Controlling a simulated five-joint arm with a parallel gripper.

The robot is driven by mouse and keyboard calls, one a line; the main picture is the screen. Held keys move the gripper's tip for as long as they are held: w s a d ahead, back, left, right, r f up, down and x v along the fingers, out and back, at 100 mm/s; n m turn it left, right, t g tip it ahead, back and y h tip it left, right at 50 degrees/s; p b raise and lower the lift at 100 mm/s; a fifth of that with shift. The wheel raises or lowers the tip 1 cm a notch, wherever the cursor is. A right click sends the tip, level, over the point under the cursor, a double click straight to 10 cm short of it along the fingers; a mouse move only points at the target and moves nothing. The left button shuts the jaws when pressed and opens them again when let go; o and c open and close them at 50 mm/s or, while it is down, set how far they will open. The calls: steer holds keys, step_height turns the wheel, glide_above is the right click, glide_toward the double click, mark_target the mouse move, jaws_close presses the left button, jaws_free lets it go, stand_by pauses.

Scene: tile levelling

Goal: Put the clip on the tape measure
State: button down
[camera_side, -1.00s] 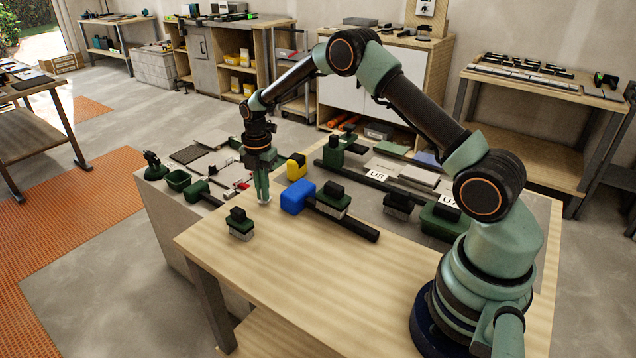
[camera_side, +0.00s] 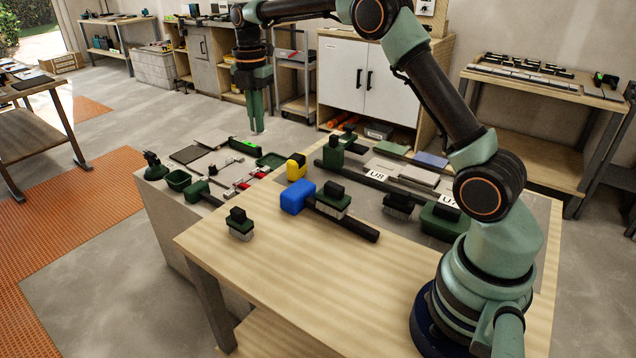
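My gripper (camera_side: 257,130) hangs pointing down, high above the back of the left bench. Its two fingers look close together, and I cannot tell whether there is a gap or something thin between them. A yellow and black block (camera_side: 296,167), which looks like the tape measure, stands at the far left part of the wooden table, below and to the right of my gripper. Small red and white pieces (camera_side: 243,186) lie on the grey left bench; they are too small to tell whether one is the clip.
A blue block (camera_side: 298,197) and several green-handled brushes, one (camera_side: 240,224) near the front edge, stand on the wooden table (camera_side: 300,270). A long dark bar (camera_side: 350,222) lies beside the blue block. The table's front is clear.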

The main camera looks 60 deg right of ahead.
steer(key=d+f+m, duration=0.1)
steer(key=d+f, duration=0.1)
steer(key=d, duration=0.4)
steer(key=d+f+m, duration=0.1)
steer(key=d+f, duration=0.2)
steer(key=d, duration=0.4)
glide_above(296, 159)
step_height(296, 159, down, 6)
steer(key=shift+f, duration=0.75)
steer(key=shift+f, duration=0.1)
steer(key=c, duration=1)
jaws_free()
steer(key=shift+c, duration=0.2)
